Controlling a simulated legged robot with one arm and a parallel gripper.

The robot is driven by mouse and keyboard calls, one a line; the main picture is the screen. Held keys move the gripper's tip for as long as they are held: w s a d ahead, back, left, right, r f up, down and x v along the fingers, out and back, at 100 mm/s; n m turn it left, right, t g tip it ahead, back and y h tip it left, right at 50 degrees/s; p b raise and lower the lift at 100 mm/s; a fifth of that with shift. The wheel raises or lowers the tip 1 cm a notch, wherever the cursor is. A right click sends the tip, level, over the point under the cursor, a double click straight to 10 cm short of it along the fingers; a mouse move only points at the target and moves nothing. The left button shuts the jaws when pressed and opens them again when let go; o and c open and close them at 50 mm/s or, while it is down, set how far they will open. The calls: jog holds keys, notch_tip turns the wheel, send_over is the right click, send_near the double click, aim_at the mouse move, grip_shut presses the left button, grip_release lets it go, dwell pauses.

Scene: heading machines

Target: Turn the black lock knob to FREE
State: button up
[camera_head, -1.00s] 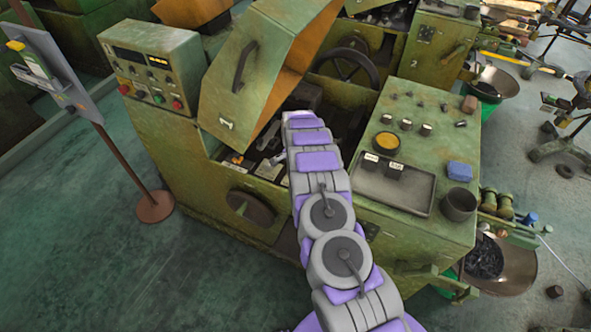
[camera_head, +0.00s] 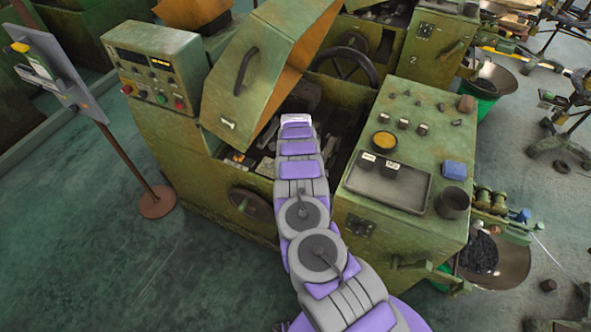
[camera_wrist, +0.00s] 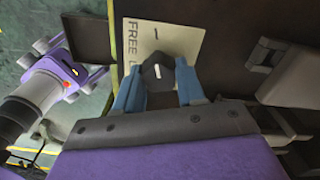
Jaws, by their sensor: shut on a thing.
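The black lock knob (camera_wrist: 157,73) shows in the wrist view in front of a pale label plate (camera_wrist: 187,38). The plate carries the word FREE and part of another word, cut off by my gripper. My gripper (camera_wrist: 158,88) has its two blue fingers on either side of the knob, shut on it. In the head view my arm reaches into the open machine (camera_head: 185,150), and the arm hides the knob and the fingers.
The raised green guard (camera_head: 255,85) stands left of my arm. A green cabinet top with a dark tray (camera_head: 390,186), a black cup (camera_head: 453,203) and a blue block (camera_head: 455,170) lies to the right. A sign post (camera_head: 130,160) stands at the far left; floor there is clear.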

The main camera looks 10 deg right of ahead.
jog(key=shift+w+a+r+m, duration=0.1)
jog(key=shift+w+r+m, duration=0.05)
jog(key=shift+m, duration=0.25)
jog(key=o, duration=1.1)
jog(key=shift+c, duration=0.2)
notch_tip(320, 180, up, 12)
jog(key=shift+p, duration=0.45)
jog(key=shift+a+f, duration=0.1)
jog(key=shift+f, duration=0.1)
